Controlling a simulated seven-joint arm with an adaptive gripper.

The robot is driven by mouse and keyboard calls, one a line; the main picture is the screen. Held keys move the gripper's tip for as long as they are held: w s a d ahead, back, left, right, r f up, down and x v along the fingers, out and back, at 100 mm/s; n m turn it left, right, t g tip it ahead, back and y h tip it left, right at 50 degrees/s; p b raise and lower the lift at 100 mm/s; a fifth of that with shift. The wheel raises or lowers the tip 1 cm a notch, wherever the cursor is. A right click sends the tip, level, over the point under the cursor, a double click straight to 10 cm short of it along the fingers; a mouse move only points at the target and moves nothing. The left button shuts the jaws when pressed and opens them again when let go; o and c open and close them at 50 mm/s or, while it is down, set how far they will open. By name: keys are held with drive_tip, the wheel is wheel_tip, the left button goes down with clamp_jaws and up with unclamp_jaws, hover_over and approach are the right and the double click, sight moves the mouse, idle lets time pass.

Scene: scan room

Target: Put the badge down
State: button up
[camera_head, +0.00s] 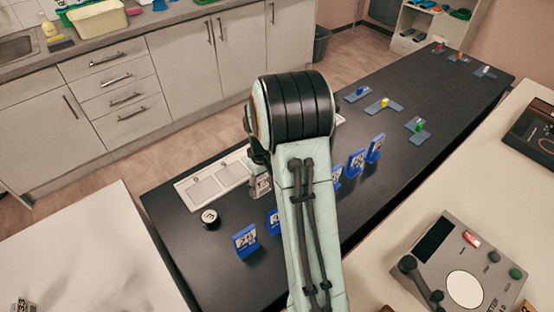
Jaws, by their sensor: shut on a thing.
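My gripper (257,160) shows only in part behind my arm, near the right end of the white tray. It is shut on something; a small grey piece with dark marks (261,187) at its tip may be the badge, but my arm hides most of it. Upright blue badge-like cards with white faces stand on the black table (400,180): one at the front left (245,240), one partly hidden by my arm (273,221), and several to the right of my arm, one of them at the far end (375,147).
The white two-part tray (215,185) lies on the table's left, with a round black item (210,218) before it. Blue-grey bases with coloured pieces (382,105) stand on the far half. A control box (460,270) sits on the right counter. Bare table lies at the right middle.

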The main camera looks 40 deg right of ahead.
drive_tip(key=w+d+f, duration=0.1)
drive_tip(key=w+f, duration=0.1)
drive_tip(key=w, duration=0.1)
drive_tip(key=w+d+f, duration=0.2)
drive_tip(key=w+f, duration=0.1)
drive_tip(key=w, duration=0.1)
drive_tip(key=w+d+f, duration=0.2)
drive_tip(key=w+f, duration=0.1)
drive_tip(key=shift+w, duration=0.2)
drive_tip(key=shift+w+d+f, duration=0.25)
drive_tip(key=shift+w+f, duration=0.3)
drive_tip(key=shift+f, duration=1.65)
drive_tip(key=shift+f, duration=0.15)
drive_tip(key=o, duration=1.1)
